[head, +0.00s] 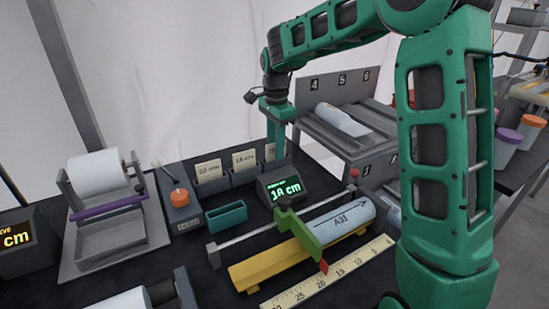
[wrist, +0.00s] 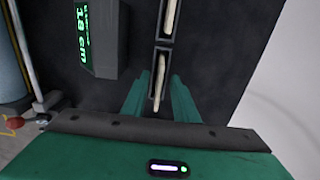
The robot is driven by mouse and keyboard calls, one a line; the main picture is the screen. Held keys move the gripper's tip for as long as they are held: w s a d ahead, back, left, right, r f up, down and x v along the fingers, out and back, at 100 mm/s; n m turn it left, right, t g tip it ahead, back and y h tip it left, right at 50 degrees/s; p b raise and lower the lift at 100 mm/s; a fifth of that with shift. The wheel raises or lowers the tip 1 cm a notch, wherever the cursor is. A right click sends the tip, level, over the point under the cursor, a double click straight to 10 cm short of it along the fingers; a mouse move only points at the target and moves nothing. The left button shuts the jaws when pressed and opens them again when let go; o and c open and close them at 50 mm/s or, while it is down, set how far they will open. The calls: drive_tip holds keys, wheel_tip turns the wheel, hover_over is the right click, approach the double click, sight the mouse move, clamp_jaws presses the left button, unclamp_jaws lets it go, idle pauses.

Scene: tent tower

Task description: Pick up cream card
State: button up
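Cream cards stand upright in a row of grey holders in the head view: a left one (head: 208,171), a middle one (head: 244,160) and a right one (head: 270,151) mostly hidden by my gripper (head: 276,150). In the wrist view my gripper (wrist: 160,82) is open, its two green fingers on either side of the nearest cream card (wrist: 160,75) and its holder. A second card edge (wrist: 170,18) shows farther up. I cannot tell whether the fingers touch the card or holder.
A display reading 18 cm (head: 286,186) stands close beside the holders; it also shows in the wrist view (wrist: 98,40). In front are a green tray (head: 221,217) and a yellow cutting trough (head: 268,266) with a roll (head: 345,220). A grey rack (head: 345,120) stands behind right.

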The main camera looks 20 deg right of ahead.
clamp_jaws()
drive_tip(key=shift+r, duration=0.15)
